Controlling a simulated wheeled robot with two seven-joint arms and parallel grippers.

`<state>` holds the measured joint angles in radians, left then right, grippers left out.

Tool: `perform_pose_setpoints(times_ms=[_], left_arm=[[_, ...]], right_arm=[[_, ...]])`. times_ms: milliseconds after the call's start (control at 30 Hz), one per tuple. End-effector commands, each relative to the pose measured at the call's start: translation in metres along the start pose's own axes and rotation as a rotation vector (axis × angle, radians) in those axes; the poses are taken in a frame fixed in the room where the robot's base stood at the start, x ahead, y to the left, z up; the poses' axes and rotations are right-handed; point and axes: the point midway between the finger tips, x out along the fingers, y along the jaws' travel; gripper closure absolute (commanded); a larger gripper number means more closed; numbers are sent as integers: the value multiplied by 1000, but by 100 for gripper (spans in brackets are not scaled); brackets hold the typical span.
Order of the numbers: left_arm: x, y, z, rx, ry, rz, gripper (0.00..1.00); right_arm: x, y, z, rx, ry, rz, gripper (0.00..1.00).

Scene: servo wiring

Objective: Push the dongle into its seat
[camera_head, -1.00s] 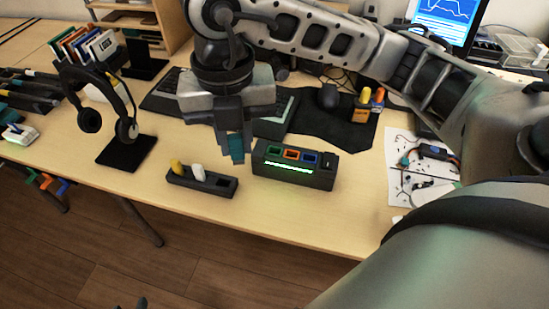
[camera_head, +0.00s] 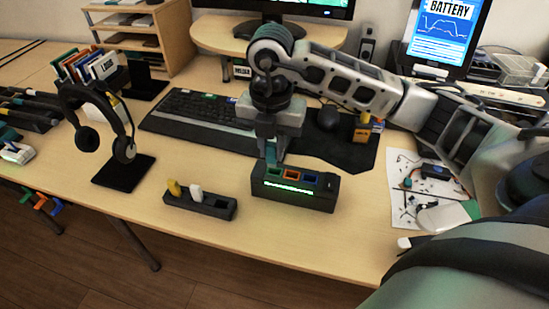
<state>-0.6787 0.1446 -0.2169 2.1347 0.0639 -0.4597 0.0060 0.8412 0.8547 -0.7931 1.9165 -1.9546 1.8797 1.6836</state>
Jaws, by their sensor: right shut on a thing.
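The black hub (camera_head: 295,200) stands on the desk with a lit green strip on its front. Its top has a green-rimmed slot at the left, an orange-rimmed slot (camera_head: 291,174) and a blue-rimmed slot (camera_head: 310,179). My right gripper (camera_head: 271,143) is shut on a teal dongle (camera_head: 271,154), upright over the green-rimmed slot. The dongle's lower end meets the slot in the picture; I cannot tell how deep it sits. The gripper hides its top. My left gripper is not in view.
A black rack (camera_head: 213,208) left of the hub holds a yellow dongle (camera_head: 174,188) and a white dongle (camera_head: 196,192). A headphone stand (camera_head: 122,172) is farther left. A keyboard (camera_head: 200,113) and mouse (camera_head: 328,118) lie behind. The desk in front is clear.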

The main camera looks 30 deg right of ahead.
Motion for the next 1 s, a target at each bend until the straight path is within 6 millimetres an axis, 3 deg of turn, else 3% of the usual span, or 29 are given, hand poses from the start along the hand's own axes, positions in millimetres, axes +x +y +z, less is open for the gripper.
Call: perform_pose_setpoints(times_ms=[233, 400, 767, 800, 867, 1000], left_arm=[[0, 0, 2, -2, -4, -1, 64], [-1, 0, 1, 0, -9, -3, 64], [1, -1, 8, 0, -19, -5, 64], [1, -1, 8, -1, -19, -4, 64], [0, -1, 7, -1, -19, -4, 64], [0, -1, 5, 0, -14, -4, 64]], right_arm=[[19, -3, 15, 2, 1, -3, 100], [42, -2, 13, -1, 3, -2, 100], [49, -2, 13, -1, 1, 1, 100], [49, -2, 13, -1, 1, 1, 78], [48, -2, 13, -1, 1, 1, 61], [48, -2, 13, -1, 1, 1, 59]])
